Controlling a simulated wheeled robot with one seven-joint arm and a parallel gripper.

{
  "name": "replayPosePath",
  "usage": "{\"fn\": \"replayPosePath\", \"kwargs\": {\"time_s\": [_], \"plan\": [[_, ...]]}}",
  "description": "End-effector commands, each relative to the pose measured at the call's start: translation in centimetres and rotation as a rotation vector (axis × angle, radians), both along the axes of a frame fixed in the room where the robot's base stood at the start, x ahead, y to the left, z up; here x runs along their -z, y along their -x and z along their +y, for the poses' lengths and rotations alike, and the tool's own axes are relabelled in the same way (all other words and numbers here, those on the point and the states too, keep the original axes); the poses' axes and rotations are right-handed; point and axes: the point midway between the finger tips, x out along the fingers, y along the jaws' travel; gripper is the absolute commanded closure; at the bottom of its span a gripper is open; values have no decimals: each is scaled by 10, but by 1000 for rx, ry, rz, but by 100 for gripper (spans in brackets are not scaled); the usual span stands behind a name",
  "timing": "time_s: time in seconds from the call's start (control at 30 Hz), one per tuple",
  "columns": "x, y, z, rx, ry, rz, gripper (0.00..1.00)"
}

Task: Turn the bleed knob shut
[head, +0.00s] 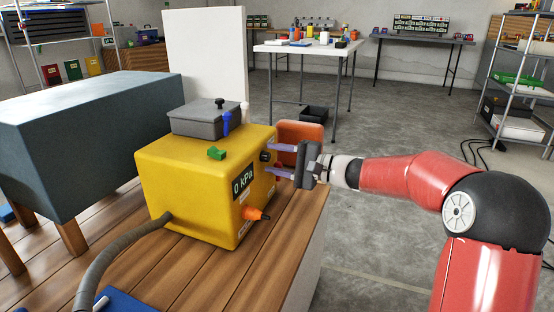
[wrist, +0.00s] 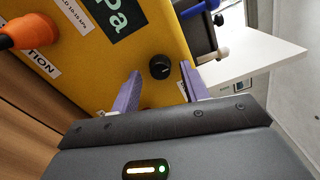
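The bleed knob appears to be the small round black knob (head: 265,156) on the side of the yellow box (head: 190,190); no label naming it is legible. My gripper (head: 271,158) is open and faces the knob from the right. Its two purple fingers stand on either side of the knob's line, with gaps on both sides. Whether the fingertips reach around the knob or stop short of it, I cannot tell. The box's display reads "0 kPa" (head: 243,182).
An orange bin (head: 300,132) stands behind my fingers. The wooden bench's front right is bare.

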Motion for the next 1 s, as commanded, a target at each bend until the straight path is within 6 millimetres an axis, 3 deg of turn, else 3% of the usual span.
{"fn": "replayPosePath", "kwargs": {"time_s": [0.27, 0.7, 1.0], "plan": [[-1, 0, -2, 0, -1, 0, 55], [-1, 22, -62, 2, 0, 0, 55], [0, 27, -74, 0, 0, 0, 55]]}}
